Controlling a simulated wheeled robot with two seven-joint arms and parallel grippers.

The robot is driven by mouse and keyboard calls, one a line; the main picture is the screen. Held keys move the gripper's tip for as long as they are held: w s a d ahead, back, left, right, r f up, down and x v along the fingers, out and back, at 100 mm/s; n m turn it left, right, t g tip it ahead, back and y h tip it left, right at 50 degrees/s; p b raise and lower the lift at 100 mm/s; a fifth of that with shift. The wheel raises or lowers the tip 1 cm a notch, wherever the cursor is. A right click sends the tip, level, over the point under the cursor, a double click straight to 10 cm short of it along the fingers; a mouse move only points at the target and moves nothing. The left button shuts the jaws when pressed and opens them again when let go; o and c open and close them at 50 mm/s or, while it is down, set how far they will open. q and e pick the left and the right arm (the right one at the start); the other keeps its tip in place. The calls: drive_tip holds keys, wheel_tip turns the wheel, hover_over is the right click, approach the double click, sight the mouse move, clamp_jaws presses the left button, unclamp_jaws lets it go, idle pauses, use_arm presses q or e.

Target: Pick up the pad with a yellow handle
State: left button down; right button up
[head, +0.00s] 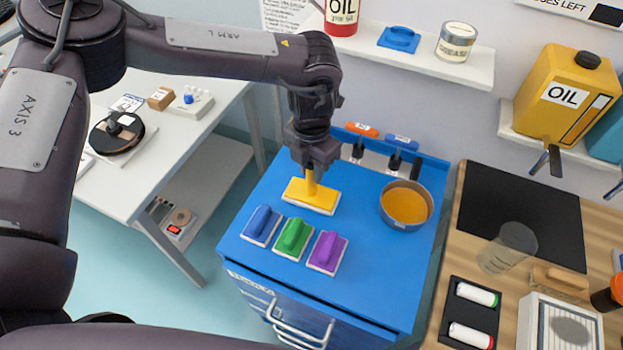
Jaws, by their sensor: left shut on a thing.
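The pad with a yellow handle (311,197) is on or just above the blue top of the cabinet (370,270). I cannot tell whether it touches the surface. My left gripper (312,168) points down over it and is shut on its yellow handle, partly hiding the handle. In front of it lie a pad with a blue handle (262,225), a pad with a green handle (294,238) and a pad with a purple handle (327,251). My right gripper is not in view.
A pan with orange contents (405,205) stands right of the yellow pad. Tools with orange and blue labels (362,130) hang at the cabinet's back edge. A white table (150,180) is at left. A wooden bench (480,240) with a clear beaker (508,248) is at right.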

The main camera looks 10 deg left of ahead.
use_arm(q)
drive_tip(key=shift+r, duration=0.15)
wheel_tip(320, 180, up, 11)
drive_tip(key=b, duration=0.3)
wheel_tip(320, 180, up, 9)
drive_tip(key=c, duration=1.8)
unclamp_jaws()
drive_tip(key=shift+c, duration=1.3)
drive_tip(key=shift+f, duration=0.2)
